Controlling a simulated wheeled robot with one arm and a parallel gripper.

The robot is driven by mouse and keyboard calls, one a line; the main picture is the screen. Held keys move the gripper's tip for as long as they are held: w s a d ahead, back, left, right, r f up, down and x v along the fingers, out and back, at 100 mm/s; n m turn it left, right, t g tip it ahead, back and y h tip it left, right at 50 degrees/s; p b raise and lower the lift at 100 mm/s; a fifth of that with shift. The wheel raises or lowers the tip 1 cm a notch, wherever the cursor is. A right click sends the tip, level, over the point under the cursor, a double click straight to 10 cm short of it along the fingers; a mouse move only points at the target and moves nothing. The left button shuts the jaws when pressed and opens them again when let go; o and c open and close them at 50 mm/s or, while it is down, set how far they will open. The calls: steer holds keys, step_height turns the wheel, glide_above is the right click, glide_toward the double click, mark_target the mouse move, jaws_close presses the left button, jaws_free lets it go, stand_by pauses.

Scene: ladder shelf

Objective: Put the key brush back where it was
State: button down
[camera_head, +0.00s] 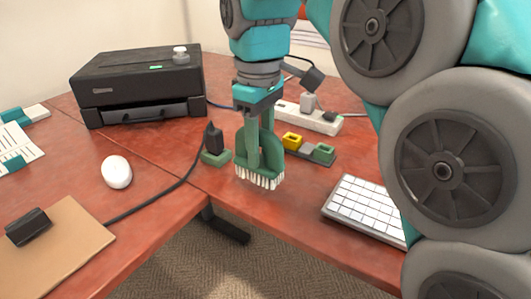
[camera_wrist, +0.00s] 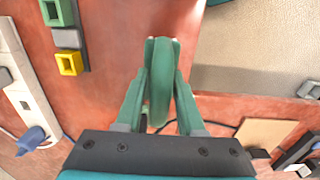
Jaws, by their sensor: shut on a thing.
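The key brush (camera_head: 260,180) is green with a row of white bristles pointing down. My gripper (camera_head: 254,148) is shut on it and holds it near the front edge of the red desk. I cannot tell whether the bristles touch the desk. In the wrist view the brush (camera_wrist: 160,85) is a green curved piece between the two green fingers of my gripper (camera_wrist: 160,95). A grey strip (camera_head: 318,157) with a yellow square socket (camera_head: 292,141) and a green square socket (camera_head: 324,152) lies right of the brush.
A small green block (camera_head: 216,158) with a black plug-like piece stands just left of the brush. A white keyboard (camera_head: 366,209) lies to the right, a white power strip (camera_head: 318,120) behind. A black printer (camera_head: 140,82) and white mouse (camera_head: 117,172) are at left. A black cable crosses the desk.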

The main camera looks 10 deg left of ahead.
mark_target(261, 161)
steer(key=shift+f, duration=1.65)
steer(key=shift+f, duration=0.15)
steer(key=c, duration=0.5)
jaws_free()
